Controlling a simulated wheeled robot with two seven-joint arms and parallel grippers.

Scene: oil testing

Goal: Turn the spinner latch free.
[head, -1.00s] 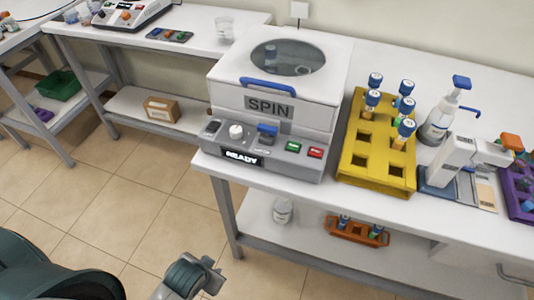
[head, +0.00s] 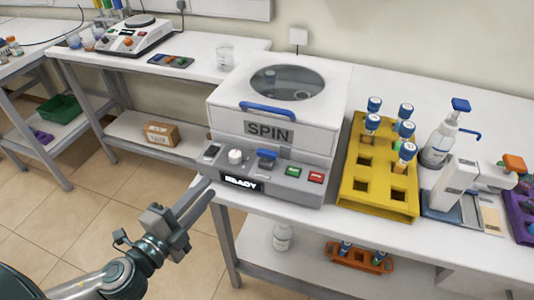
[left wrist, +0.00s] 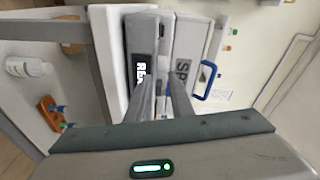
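The spinner (head: 222,122) is a white box marked SPIN, with a round window in its closed lid (head: 225,95) and a blue lid handle (head: 267,112). The blue latch (head: 267,156) sits on its grey front panel, between a white knob (head: 235,156) and the green button (head: 293,172). The display (head: 241,182) reads READY. My left gripper (head: 205,189) is open and empty, in front of the panel's left end and apart from the latch. In the left wrist view the two fingers (left wrist: 160,90) point at the spinner front and partly hide it. My right gripper is not in view.
A yellow rack (head: 378,190) with several blue-capped tubes stands right of the spinner. Beyond it are a pump bottle (head: 438,145) and a white instrument (head: 453,188). The bench edge runs below the spinner. An orange rack (head: 357,258) stands on the shelf underneath.

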